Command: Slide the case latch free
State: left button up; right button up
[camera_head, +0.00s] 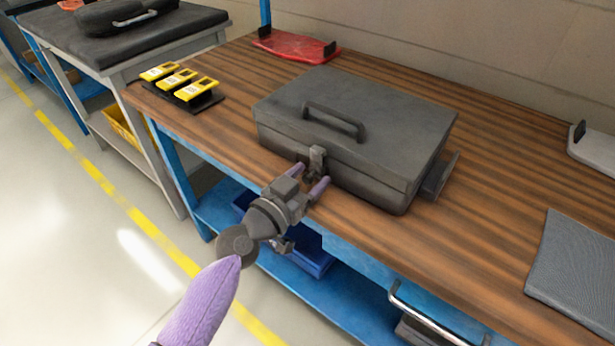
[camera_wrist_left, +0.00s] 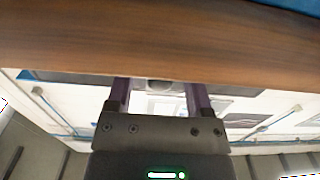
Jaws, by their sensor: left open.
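A dark grey case (camera_head: 355,125) with a handle on its lid lies closed on the wooden workbench (camera_head: 480,215). Its latch (camera_head: 317,160) is a small grey part at the middle of the front face. My left gripper (camera_head: 311,180) is open in front of the case, its two purple fingers pointing at the front face just below and around the latch. I cannot tell whether the fingers touch the latch. In the left wrist view the open fingers (camera_wrist_left: 158,95) reach toward the bench's wooden edge (camera_wrist_left: 160,50); the latch is not clearly visible there. My right gripper is not in view.
Yellow devices (camera_head: 178,78) stand in a dark holder at the bench's left end. A red tray (camera_head: 296,46) lies at the back. A grey mat (camera_head: 578,262) lies at the right. A blue bin (camera_head: 309,254) sits on the shelf below.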

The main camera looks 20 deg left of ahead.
pick_arm(q)
grip_shut()
dwell(1.3)
